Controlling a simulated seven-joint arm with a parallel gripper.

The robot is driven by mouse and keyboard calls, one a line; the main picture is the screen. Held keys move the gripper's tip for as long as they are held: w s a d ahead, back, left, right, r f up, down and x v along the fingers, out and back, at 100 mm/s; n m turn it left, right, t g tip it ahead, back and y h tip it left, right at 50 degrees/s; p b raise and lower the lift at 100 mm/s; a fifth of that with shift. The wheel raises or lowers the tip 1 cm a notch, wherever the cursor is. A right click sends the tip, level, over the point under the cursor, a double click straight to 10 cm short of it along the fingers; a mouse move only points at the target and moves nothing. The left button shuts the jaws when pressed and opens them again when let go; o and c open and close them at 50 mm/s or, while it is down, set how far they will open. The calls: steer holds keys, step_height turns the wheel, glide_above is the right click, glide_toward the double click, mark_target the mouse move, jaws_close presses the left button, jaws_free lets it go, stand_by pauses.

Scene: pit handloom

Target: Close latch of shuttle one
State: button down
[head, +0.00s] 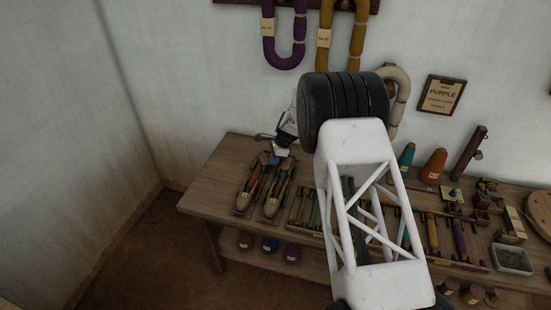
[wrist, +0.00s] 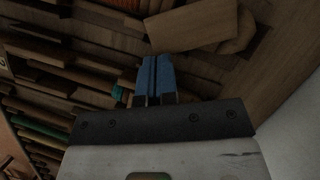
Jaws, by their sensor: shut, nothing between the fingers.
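Two wooden boat-shaped shuttles lie side by side near the left end of the bench, a left shuttle (head: 249,188) and a right shuttle (head: 278,190). I cannot tell which is shuttle one, and no latch can be made out. My gripper (head: 268,160) is at the far ends of the shuttles, its blue fingers pointing down. In the wrist view my gripper (wrist: 157,62) has its blue fingers together with nothing between them. Just beyond the tips is a pale wooden piece (wrist: 190,27), with orange thread (wrist: 140,4) at the top edge. Whether the fingers touch anything is unclear.
The wooden bench (head: 200,195) stands against the wall. Several slim tools lie right of the shuttles, partly behind my arm. A teal cone (head: 406,160), an orange cone (head: 433,166) and a grey tray (head: 512,259) are farther right. The bench's left end is bare.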

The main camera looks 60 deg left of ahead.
mark_target(266, 164)
steer(key=m, duration=0.1)
steer(key=s+m, duration=0.1)
steer(key=s+m+y, duration=0.1)
steer(key=shift+d+m+t, duration=0.25)
steer(key=shift+m+t, duration=0.05)
steer(key=shift+s+m+t+y, duration=0.35)
steer(key=shift+s+m, duration=0.2)
steer(key=shift+m, duration=0.55)
steer(key=shift+a, duration=0.35)
steer(key=shift+w+a, duration=0.2)
steer(key=shift+a, duration=0.25)
steer(key=v, duration=1)
steer(key=shift+w, duration=0.1)
stand_by(0.5)
